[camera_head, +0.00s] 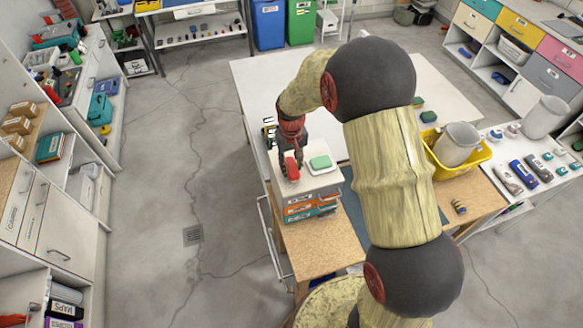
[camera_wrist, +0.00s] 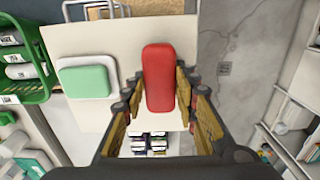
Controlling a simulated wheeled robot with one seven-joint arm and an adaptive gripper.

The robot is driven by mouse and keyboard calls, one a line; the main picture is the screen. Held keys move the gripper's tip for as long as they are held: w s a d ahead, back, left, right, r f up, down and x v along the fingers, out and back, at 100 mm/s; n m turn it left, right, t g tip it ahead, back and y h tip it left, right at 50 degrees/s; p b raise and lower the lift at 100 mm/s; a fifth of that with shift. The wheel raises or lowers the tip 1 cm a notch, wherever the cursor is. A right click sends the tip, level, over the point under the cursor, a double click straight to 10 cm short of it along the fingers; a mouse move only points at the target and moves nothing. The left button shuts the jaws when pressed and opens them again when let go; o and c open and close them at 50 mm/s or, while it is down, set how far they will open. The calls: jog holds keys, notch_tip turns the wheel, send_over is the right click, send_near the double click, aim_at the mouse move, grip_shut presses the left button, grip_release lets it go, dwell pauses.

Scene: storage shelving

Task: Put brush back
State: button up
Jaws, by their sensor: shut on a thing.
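A red, rounded block, which looks like the brush (camera_wrist: 159,78), lies between the fingers of my gripper (camera_head: 291,163). The gripper is shut on its sides; the red block also shows in the head view (camera_head: 292,169). Its underside is hidden, so I cannot tell whether it touches the white top (camera_head: 300,187) below it. A green block (camera_head: 320,162) rests on a small white base beside it on that top; it also shows in the wrist view (camera_wrist: 86,81). The green block is right of my gripper in the head view.
The white top covers a stack with orange and teal items (camera_head: 311,211) on a wooden table (camera_head: 320,245). A yellow bin (camera_head: 475,172) holding a grey container stands to the right. My arm hides part of the table. Shelving (camera_head: 80,200) lines the left, with open floor between.

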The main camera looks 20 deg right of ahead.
aim_at(292, 166)
jog(key=shift+f, duration=0.8)
jog(key=shift+f, duration=0.2)
jog(key=o, duration=1.1)
notch_tip(292, 166, up, 13)
jog(key=s+r+t, duration=0.3)
jog(key=s+r, duration=0.9)
jog(key=r, duration=0.2)
jog(key=s+r+t, duration=0.1)
jog(key=s+r, duration=0.1)
jog(key=s, duration=0.5)
jog(key=s+r+t, duration=0.1)
jog(key=s, duration=0.7)
jog(key=shift+s+r+t+b, duration=0.25)
jog(key=shift+r+t+b, duration=0.05)
jog(key=shift+r+b, duration=0.05)
